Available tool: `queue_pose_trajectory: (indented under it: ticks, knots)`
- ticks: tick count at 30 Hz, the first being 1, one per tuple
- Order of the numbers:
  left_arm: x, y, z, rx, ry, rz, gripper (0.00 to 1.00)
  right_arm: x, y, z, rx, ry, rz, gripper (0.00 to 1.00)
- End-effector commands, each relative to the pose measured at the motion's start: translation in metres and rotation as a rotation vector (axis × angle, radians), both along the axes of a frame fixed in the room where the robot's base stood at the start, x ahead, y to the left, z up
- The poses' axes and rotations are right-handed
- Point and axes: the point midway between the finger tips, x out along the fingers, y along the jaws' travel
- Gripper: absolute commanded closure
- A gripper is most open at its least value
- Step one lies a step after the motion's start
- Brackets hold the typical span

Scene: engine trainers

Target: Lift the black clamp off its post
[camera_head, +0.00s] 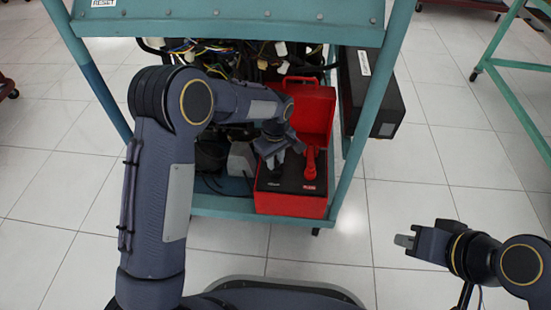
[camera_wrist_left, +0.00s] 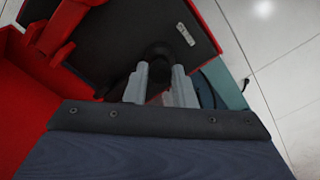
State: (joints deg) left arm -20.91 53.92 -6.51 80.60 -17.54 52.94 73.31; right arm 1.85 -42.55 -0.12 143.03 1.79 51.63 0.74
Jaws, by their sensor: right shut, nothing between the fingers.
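The red battery box (camera_head: 290,205) sits on the cart's lower shelf with its lid raised. A red clamp (camera_head: 310,165) stands at the right of its dark top; it also shows at the upper left of the left wrist view (camera_wrist_left: 52,32). My left gripper (camera_head: 273,160) is over the left part of the box top. In the left wrist view its fingers (camera_wrist_left: 159,80) are apart, with the black clamp (camera_wrist_left: 158,51) at their tips. Whether they touch it is unclear. The clamp's lower part and post are hidden. My right gripper (camera_head: 405,241) is shut and empty, away from the box.
The teal cart frame (camera_head: 368,95) stands around the box, with a post close on its right. Wires and engine parts (camera_head: 240,62) hang above. A black case (camera_head: 372,92) is on the cart's right side. The tiled floor (camera_head: 415,160) at right is clear.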

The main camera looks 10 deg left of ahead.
Motion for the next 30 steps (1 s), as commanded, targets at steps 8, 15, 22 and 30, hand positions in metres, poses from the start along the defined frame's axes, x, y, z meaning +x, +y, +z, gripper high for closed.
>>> queue_pose_trajectory:
  ticks: [8, 15, 22, 30]
  knots:
    - [0.000, 0.000, 0.000, 0.000, 0.000, 0.000, 1.00, 0.000, 0.000, 0.000, 0.000, 0.000, 0.000, 1.00]
    - [0.002, 0.000, 0.005, -0.001, 0.017, 0.002, 1.00, 0.000, 0.000, 0.009, 0.000, 0.000, 0.000, 1.00]
    - [0.008, 0.000, 0.018, -0.001, 0.121, 0.002, 1.00, 0.000, 0.000, 0.044, 0.000, 0.000, 0.000, 1.00]
    - [0.024, 0.000, 0.033, -0.001, 0.117, 0.001, 1.00, 0.000, 0.000, 0.075, 0.000, 0.000, 0.000, 1.00]
